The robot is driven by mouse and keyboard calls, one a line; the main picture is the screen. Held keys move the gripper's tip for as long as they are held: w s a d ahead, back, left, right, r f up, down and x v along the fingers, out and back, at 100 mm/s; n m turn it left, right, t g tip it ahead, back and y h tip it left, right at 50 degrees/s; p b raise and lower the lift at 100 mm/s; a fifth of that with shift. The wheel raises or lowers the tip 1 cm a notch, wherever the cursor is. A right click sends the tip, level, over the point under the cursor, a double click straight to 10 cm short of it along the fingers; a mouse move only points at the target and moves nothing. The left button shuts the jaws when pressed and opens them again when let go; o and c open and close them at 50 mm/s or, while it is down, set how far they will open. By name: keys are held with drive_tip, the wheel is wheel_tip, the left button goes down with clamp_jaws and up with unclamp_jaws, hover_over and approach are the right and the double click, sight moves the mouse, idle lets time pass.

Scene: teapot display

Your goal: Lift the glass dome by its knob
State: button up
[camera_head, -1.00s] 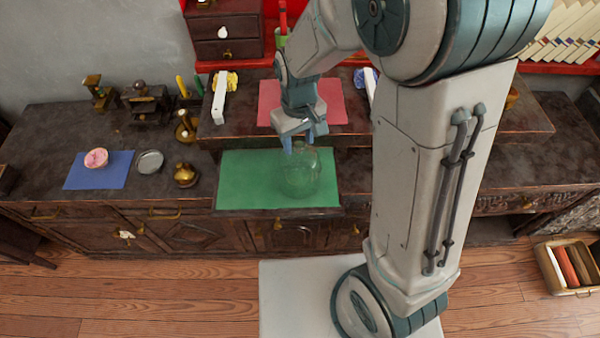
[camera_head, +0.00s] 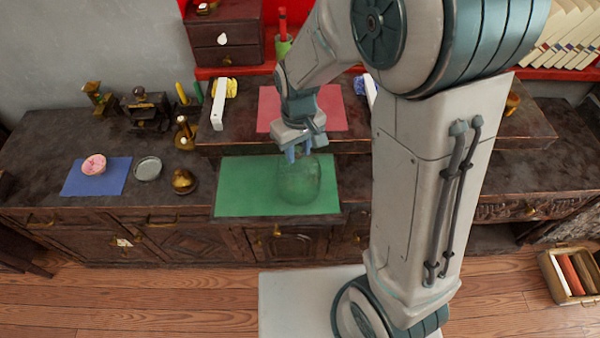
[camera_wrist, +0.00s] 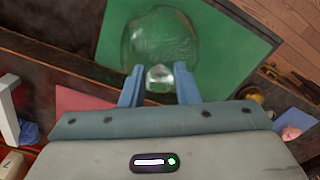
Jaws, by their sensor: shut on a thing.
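The clear glass dome (camera_head: 299,184) stands upright over the green mat (camera_head: 240,190). In the wrist view the dome (camera_wrist: 160,38) is seen from above, with its round knob (camera_wrist: 159,77) nearest me. My gripper (camera_head: 298,155) is directly above the dome, pointing down. In the wrist view its two blue fingers (camera_wrist: 159,79) are on either side of the knob and shut on it. I see nothing distinct inside the dome. Whether its rim touches the mat or hangs just above it I cannot tell.
A small brass pot (camera_head: 183,181), a grey round dish (camera_head: 148,169) and a blue mat (camera_head: 75,182) bearing a pink item (camera_head: 94,164) lie to the left. A raised shelf with a red mat (camera_head: 330,108) is behind. My arm hides the counter to the right.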

drive_tip(key=shift+r+p, duration=0.65)
drive_tip(key=shift+p, duration=0.1)
clamp_jaws()
drive_tip(key=shift+r+p, duration=2.55)
drive_tip(key=shift+r, duration=1.1)
